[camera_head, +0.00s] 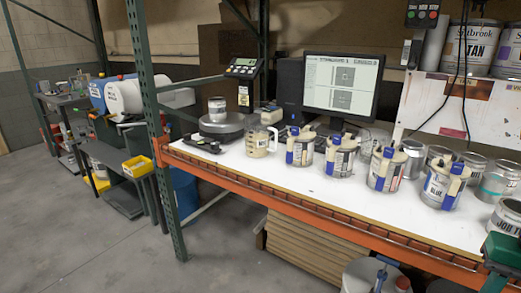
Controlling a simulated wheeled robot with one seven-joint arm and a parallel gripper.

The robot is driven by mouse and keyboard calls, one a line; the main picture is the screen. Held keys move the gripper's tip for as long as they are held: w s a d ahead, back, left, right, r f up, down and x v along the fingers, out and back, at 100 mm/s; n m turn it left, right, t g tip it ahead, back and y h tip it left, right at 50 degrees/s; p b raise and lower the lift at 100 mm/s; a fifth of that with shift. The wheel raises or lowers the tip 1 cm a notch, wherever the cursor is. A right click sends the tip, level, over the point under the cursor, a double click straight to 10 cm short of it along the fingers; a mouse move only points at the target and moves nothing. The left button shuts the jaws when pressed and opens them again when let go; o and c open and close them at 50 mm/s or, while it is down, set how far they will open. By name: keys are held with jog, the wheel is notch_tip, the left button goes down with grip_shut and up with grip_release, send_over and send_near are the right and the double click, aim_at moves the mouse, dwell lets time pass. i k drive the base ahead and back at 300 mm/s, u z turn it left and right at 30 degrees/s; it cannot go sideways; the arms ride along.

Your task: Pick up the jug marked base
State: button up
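A row of several cream jugs with blue handles or straps stands upright on the white bench top (240,160). From left to right, there is a first jug (300,148), a second jug (340,158), a third jug (386,170) and a last jug (444,185), whose label seems to read BLUE. The other labels are too small to read, so I cannot tell which jug is marked base. A clear measuring jug (257,142) with beige contents stands left of the row. My gripper is not in view.
Metal cans (412,157) stand close behind the jugs at the right. A JOB can (507,218) is at the right edge. A scale (221,127) bears a small can. A monitor (341,86) stands behind. An orange rack beam (280,205) runs along the front.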

aim_at(256, 129)
jog(key=k, duration=0.85)
jog(key=u, duration=0.55)
jog(key=i, duration=0.95)
jog(key=u, duration=0.55)
jog(key=i, duration=1.8)
jog(key=z, duration=0.5)
